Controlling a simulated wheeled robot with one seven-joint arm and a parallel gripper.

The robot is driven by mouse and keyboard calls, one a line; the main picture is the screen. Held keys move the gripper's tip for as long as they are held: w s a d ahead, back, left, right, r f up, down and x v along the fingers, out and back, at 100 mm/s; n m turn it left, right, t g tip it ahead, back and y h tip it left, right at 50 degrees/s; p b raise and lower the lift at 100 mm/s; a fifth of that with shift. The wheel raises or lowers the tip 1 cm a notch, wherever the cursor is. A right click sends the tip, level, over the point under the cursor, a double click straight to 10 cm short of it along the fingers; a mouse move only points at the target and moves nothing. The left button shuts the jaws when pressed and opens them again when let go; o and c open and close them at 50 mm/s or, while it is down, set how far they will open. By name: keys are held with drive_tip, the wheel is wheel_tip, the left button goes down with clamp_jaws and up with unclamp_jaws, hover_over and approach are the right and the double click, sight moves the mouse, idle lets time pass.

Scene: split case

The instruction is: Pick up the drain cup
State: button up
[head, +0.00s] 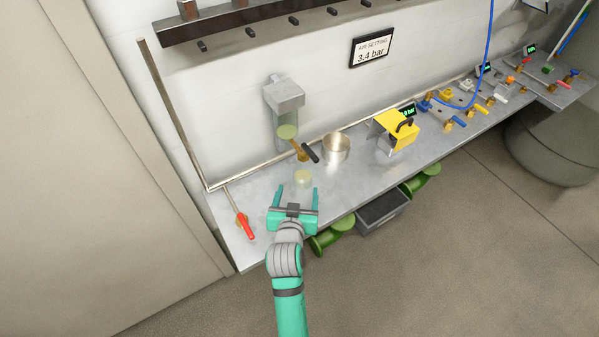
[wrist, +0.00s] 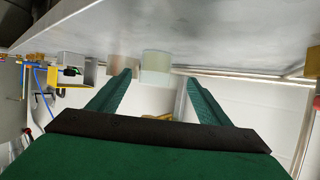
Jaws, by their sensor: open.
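A small, pale, translucent cup (head: 303,178), which looks like the drain cup, stands on the grey bench below the wall-mounted filter unit (head: 285,97). My gripper (head: 297,193) is open and empty, just in front of the cup on its near side, with its fingers pointing at it. In the wrist view, where the bench appears at the top, the cup (wrist: 155,66) shows beyond and between the fingertips (wrist: 157,80). I see no contact with it. A steel pot (head: 336,148) stands to the cup's right.
A brass valve with a black handle (head: 308,152) projects just above and behind the cup. A yellow box (head: 395,132) stands farther right. Green pipes (head: 332,237) and a dark bin (head: 382,209) are below the bench edge.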

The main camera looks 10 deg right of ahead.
sight(302, 184)
drive_tip(key=x, duration=0.4)
drive_tip(key=shift+s+d+f, duration=0.15)
drive_tip(key=shift+d, duration=0.25)
drive_tip(key=shift+x, duration=2.6)
drive_tip(key=c, duration=1.3)
drive_tip(key=shift+r, duration=0.35)
drive_tip(key=shift+r, duration=1.45)
drive_tip(key=shift+s+a, duration=1)
drive_tip(key=shift+s, duration=1.75)
drive_tip(key=shift+s+a, duration=1.05)
drive_tip(key=shift+s, duration=1.75)
drive_tip(key=shift+s+a, duration=1)
drive_tip(key=shift+s, duration=1.75)
drive_tip(key=shift+s, duration=0.1)
